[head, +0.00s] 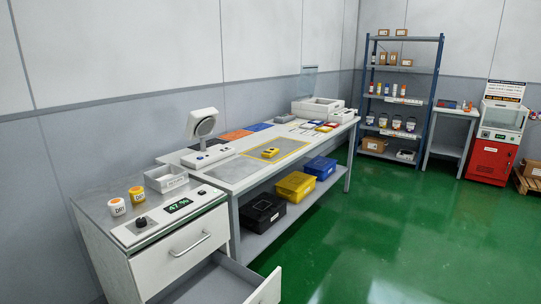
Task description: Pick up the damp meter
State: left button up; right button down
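A small yellow handheld device with a dark part (270,152), which looks like the damp meter, lies on the long workbench. It sits inside a yellow-outlined area (291,155) near the bench's front edge. Its markings are too small to read. Nothing touches it that I can see. Neither of my grippers shows in the head view.
The cabinet (150,262) at front left has an open lower drawer (225,285) jutting out. Green floor (400,240) is clear at right.

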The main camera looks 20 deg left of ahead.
aim_at(272, 152)
jog(key=i+l+u, duration=0.15)
jog(key=u, duration=0.25)
jog(key=i+l+u, duration=0.45)
jog(key=i+l, duration=0.2)
jog(key=i+l+u, duration=0.1)
jog(key=i+l, duration=0.2)
jog(key=l, duration=0.15)
jog(key=i+l+u, duration=0.15)
jog(key=i+l, duration=0.15)
jog(key=i+l+u, duration=0.1)
jog(key=i+l, duration=0.15)
jog(key=l, duration=0.3)
